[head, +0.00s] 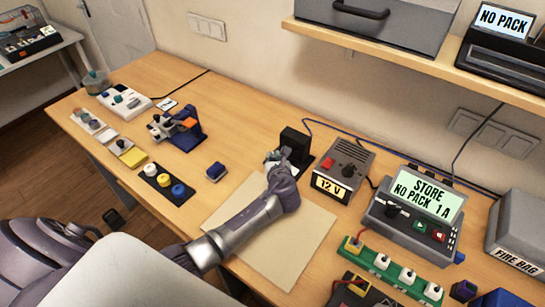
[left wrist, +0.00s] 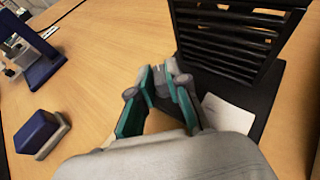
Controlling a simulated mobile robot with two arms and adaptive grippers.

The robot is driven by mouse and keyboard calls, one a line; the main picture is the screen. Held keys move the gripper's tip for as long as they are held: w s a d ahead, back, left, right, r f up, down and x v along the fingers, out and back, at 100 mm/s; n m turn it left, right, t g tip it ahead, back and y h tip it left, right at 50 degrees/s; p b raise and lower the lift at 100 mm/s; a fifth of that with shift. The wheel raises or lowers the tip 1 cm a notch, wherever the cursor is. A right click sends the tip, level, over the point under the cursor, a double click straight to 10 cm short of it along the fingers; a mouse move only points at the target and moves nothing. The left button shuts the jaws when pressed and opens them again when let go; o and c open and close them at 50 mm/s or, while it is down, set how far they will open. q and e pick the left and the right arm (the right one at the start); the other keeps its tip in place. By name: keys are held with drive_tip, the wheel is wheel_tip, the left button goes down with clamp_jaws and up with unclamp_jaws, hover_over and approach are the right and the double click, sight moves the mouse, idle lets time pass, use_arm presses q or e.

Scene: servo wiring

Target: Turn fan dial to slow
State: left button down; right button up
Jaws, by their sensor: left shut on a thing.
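A small black fan (head: 296,139) stands towards the back of the table. Its slatted grille (left wrist: 235,40) and dark base (left wrist: 225,82) fill the upper right of the left wrist view. A pale label (left wrist: 228,114) lies on the base. My left gripper (head: 279,160) is at the front left of the fan base. In the left wrist view its teal-padded fingers (left wrist: 163,80) close together on a small grey piece at the base edge, seemingly the fan dial. The fingers mostly hide it, and its setting cannot be read. My right gripper is not in view.
A 12 V supply (head: 343,170) stands right of the fan, with a charger (head: 412,215) beyond it. A blue block (head: 215,172) lies to the left, near a button panel (head: 165,184). A beige mat (head: 300,245) lies under my forearm. A shelf (head: 400,60) overhangs the back.

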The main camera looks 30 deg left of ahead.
use_arm(q)
drive_tip(key=shift+w+d+n+g+y+b, duration=0.1)
drive_tip(key=shift+n+g+y+b, duration=0.05)
drive_tip(key=shift+n+g+y, duration=0.6)
drive_tip(key=shift+w+d+n+g+y+b, duration=0.1)
drive_tip(key=shift+n+g+y+b, duration=0.05)
drive_tip(key=shift+n+g+y, duration=0.6)
drive_tip(key=shift+n, duration=0.3)
drive_tip(key=c, duration=1.1)
unclamp_jaws()
drive_tip(key=shift+c, duration=0.2)
drive_tip(key=shift+s, duration=0.1)
drive_tip(key=v, duration=1.2)
drive_tip(key=shift+f, duration=0.1)
